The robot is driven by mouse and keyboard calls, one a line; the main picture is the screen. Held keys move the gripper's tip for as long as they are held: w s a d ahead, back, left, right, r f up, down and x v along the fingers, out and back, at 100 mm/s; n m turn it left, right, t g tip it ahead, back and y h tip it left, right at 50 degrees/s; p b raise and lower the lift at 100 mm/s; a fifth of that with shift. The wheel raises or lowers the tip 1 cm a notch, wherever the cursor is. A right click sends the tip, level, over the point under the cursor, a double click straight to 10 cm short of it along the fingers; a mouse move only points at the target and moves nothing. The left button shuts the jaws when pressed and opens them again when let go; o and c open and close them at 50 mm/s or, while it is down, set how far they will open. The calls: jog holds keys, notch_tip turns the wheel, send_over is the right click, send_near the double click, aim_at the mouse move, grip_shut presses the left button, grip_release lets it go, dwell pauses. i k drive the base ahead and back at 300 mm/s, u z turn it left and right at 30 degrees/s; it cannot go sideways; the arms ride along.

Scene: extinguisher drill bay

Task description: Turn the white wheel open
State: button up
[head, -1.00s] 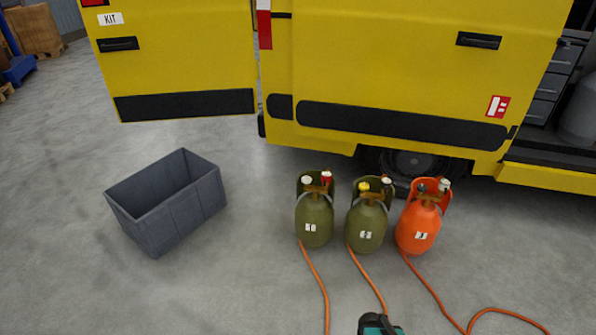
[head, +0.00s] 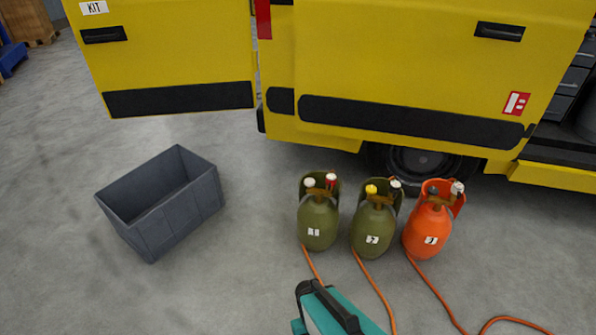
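A pale white wheel (head: 309,183) sits on top of the left green cylinder (head: 318,228), beside a red-topped one (head: 331,180). The middle green cylinder (head: 372,235) has a yellow wheel (head: 371,189) and a small pale-topped one (head: 395,184). The orange cylinder (head: 428,236) has a dark knob (head: 433,190) and a whitish one (head: 457,187). How far any wheel is turned cannot be told. A teal and dark part of my arm (head: 340,312) shows at the bottom, in front of the cylinders and apart from the wheels. My gripper's fingers do not show.
A grey open crate (head: 165,215) stands on the floor at left. A yellow van (head: 410,70) with a dark bumper stands close behind the cylinders. Orange hoses (head: 375,285) run across the floor towards me. The floor between crate and cylinders is clear.

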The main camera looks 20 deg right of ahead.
aim_at(309, 183)
jog(key=u, duration=0.35)
jog(key=i, duration=1.65)
